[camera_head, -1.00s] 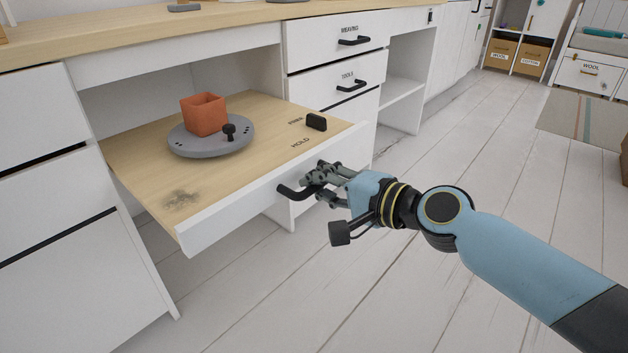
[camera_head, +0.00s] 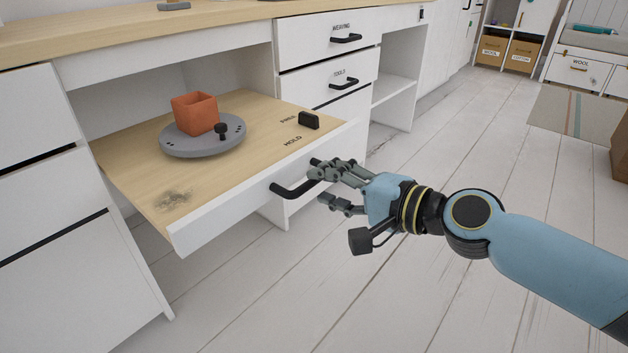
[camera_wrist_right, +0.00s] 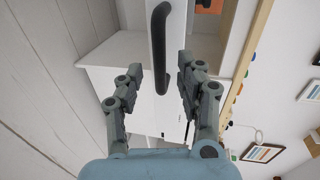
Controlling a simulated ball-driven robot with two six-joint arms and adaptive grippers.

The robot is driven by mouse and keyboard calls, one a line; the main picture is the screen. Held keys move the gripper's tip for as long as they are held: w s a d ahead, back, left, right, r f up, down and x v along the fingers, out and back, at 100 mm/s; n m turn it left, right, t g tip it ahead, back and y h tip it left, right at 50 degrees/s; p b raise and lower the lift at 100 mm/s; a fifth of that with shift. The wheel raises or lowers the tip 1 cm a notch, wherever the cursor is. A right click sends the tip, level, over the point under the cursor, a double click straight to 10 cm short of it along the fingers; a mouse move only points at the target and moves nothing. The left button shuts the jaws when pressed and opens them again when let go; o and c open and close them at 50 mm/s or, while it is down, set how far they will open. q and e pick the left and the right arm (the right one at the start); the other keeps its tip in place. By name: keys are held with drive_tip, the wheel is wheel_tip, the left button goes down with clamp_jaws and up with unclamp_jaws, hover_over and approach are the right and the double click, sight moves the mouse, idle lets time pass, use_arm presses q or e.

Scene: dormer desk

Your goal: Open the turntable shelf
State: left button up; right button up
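The turntable shelf (camera_head: 245,108) is pulled out from under the desk, a wooden board with a white front (camera_head: 220,220). Its black bar handle (camera_head: 289,190) is on the right part of the front. A grey round turntable (camera_head: 180,148) lies on the board with an orange square pot (camera_head: 194,113) on it. My right gripper (camera_head: 322,183) is at the handle's right end, fingers spread. In the right wrist view, the open fingers (camera_wrist_right: 160,70) stand either side of the handle (camera_wrist_right: 158,30), with gaps visible. My left gripper is out of view.
A black knob (camera_head: 221,130) stands on the turntable, and a black block (camera_head: 309,120) sits on the shelf's right side. White drawers (camera_head: 325,72) stand behind, right of the shelf. The plank floor (camera_head: 440,130) to the right is clear.

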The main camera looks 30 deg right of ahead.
drive_tip(key=shift+v, duration=1.7)
